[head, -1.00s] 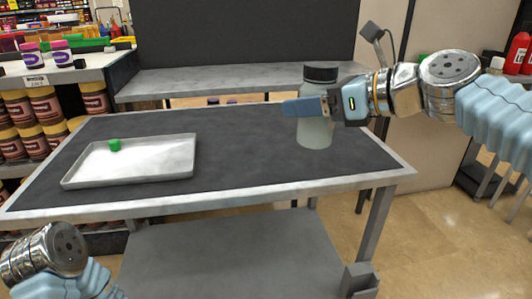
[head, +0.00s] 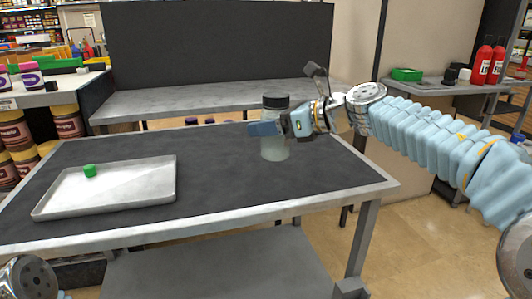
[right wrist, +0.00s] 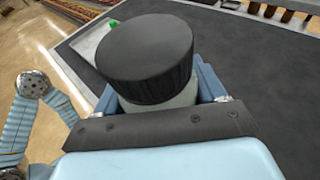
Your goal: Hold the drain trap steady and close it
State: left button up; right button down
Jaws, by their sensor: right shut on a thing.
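The drain trap is a translucent pale jar (head: 275,148) with a black screw lid (head: 275,101) on top. It is upright over the right half of the table. My right gripper (head: 268,129) is shut around the jar just below the lid, coming from the right. The right wrist view shows the black lid (right wrist: 147,57) large, with the gripper's blue fingers on both sides of the jar neck. I cannot tell whether the base touches the table. My left gripper is out of view; only part of my left arm shows at the lower left.
A metal tray (head: 120,204) with a small green object (head: 90,171) lies on the table's left side. The dark tabletop (head: 215,175) between tray and jar is clear. A raised grey shelf (head: 210,98) runs along the back.

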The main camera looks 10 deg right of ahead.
jog(key=w+f, duration=0.1)
jog(key=f, duration=0.1)
jog(key=w+f, duration=0.2)
jog(key=shift+w+d+f, duration=0.15)
jog(key=shift+w, duration=0.05)
jog(key=shift+f+b, duration=0.1)
jog(key=shift+b, duration=0.2)
jog(key=shift+w+f+b, duration=0.2)
jog(key=shift+f+b, duration=0.05)
jog(key=shift+f, duration=0.7)
jog(key=shift+w+f+b, duration=0.2)
jog(key=shift+f+b, duration=0.05)
jog(key=shift+f, duration=0.7)
jog(key=shift+f, duration=0.15)
jog(key=shift+c, duration=0.5)
grip_release()
jog(key=shift+r, duration=0.25)
jog(key=v, duration=1.2)
